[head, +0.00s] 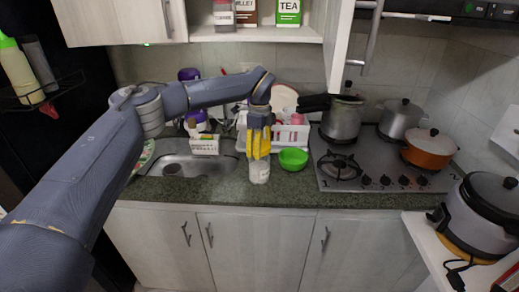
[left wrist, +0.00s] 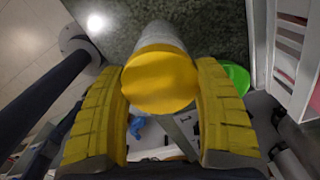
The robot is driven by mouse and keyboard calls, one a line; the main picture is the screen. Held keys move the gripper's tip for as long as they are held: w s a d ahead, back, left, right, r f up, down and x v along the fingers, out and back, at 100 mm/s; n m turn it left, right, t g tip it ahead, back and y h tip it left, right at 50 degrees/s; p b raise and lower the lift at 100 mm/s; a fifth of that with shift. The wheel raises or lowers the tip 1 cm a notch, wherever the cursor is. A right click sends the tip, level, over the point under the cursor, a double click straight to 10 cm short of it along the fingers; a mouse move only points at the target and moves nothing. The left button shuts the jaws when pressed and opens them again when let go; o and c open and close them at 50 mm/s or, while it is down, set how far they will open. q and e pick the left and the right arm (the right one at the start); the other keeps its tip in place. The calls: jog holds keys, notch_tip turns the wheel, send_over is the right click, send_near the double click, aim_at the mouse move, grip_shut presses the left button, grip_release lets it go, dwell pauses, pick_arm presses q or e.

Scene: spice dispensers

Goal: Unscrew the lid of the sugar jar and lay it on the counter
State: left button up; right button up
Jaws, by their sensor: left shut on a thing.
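The sugar jar (head: 260,174) is a small pale jar standing upright near the counter's front edge, left of the green bowl. In the left wrist view its pale body (left wrist: 161,36) shows beyond its round yellow lid (left wrist: 160,82). My left gripper (head: 258,154) points down over the jar, its yellow fingers hiding the lid in the head view. In the left wrist view the fingers of my left gripper (left wrist: 160,70) are shut on the lid, one on each side. The lid appears to sit on the jar; the seam is hidden. My right gripper is not in view.
A green bowl (head: 293,159) stands close to the jar's right, with a white dish rack (head: 290,136) behind. The sink (head: 184,168) is left and the stove (head: 366,172) right. Bare dark counter (head: 225,190) lies left of the jar.

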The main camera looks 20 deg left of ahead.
pick_arm(q)
jog(key=shift+r, duration=1.7)
jog(key=shift+d+r, duration=0.2)
jog(key=shift+d, duration=0.2)
jog(key=d+r, duration=0.2)
jog(key=d, duration=0.2)
notch_tip(320, 180, up, 2)
jog(key=n, duration=0.7)
send_over(281, 190)
notch_tip(281, 190, down, 20)
jog(key=shift+r, duration=0.1)
jog(key=o, duration=0.8)
jog(key=shift+f, duration=0.2)
